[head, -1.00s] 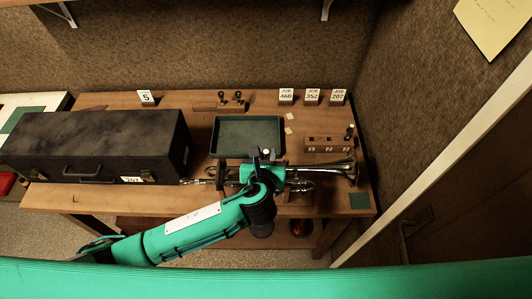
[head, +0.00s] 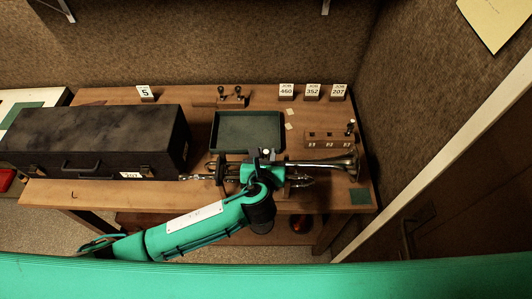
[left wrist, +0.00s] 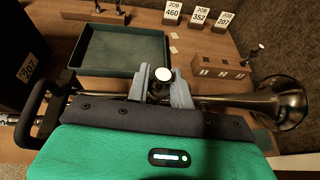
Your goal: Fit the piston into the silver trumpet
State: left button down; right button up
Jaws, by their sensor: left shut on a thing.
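The silver trumpet (head: 325,165) lies along the front of the bench, its bell to the right; the bell also shows in the left wrist view (left wrist: 280,103). My left gripper (head: 264,158) is over the trumpet's middle. Its fingers (left wrist: 161,88) are shut on the piston, whose pale round cap (left wrist: 163,75) shows between them; the cap also shows in the head view (head: 266,153). The piston's lower part and the valve casings are hidden by the gripper, so I cannot tell how far in it is. My right gripper is not in view.
A dark green tray (head: 247,115) lies behind the trumpet. A wooden block (head: 326,139) with a small upright part (head: 350,128) stands at right. A black case (head: 95,140) fills the left. Job number cards (head: 312,92) stand at the back.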

pick_arm(q)
jog(key=shift+f+b, duration=0.3)
jog(key=shift+f, duration=0.6)
jog(key=c, duration=1.1)
grip_release()
jog(key=shift+c, duration=0.2)
jog(key=shift+d+f, duration=0.1)
jog(key=shift+f, duration=0.1)
jog(key=shift+s, duration=0.1)
jog(key=shift+s, duration=0.2)
jog(key=r+b+v, duration=0.1)
jog(key=b+v, duration=0.3)
jog(key=v, duration=0.9)
